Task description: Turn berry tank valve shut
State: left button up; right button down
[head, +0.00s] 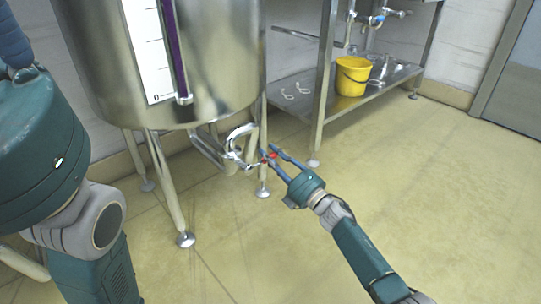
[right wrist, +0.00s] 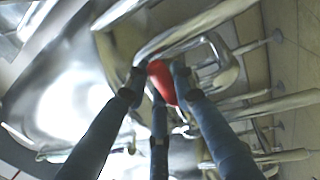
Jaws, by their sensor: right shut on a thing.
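The steel berry tank (head: 225,70) stands on legs, with a white scale and a purple-filled sight tube on its front. Its curved outlet pipe and valve (head: 232,147) hang under the tank. The red valve handle (head: 269,157) shows between the fingers of my right gripper (head: 270,156). In the right wrist view, the fingers of the right gripper (right wrist: 158,88) are closed around the red handle (right wrist: 162,82), beside the bent steel pipe. Part of the handle is hidden by the fingers.
Tank legs (head: 170,190) stand on the floor around the valve. A steel rack (head: 395,78) with a yellow bucket (head: 353,76) stands at the back. The tiled floor (head: 440,180) on the right is clear. A grey door (head: 515,80) is at the far right.

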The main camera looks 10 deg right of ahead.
jog(key=shift+d+f, duration=0.15)
jog(key=shift+d, duration=0.05)
jog(key=c, duration=1.4)
grip_release()
jog(key=shift+c, duration=0.2)
jog(key=v, duration=1.2)
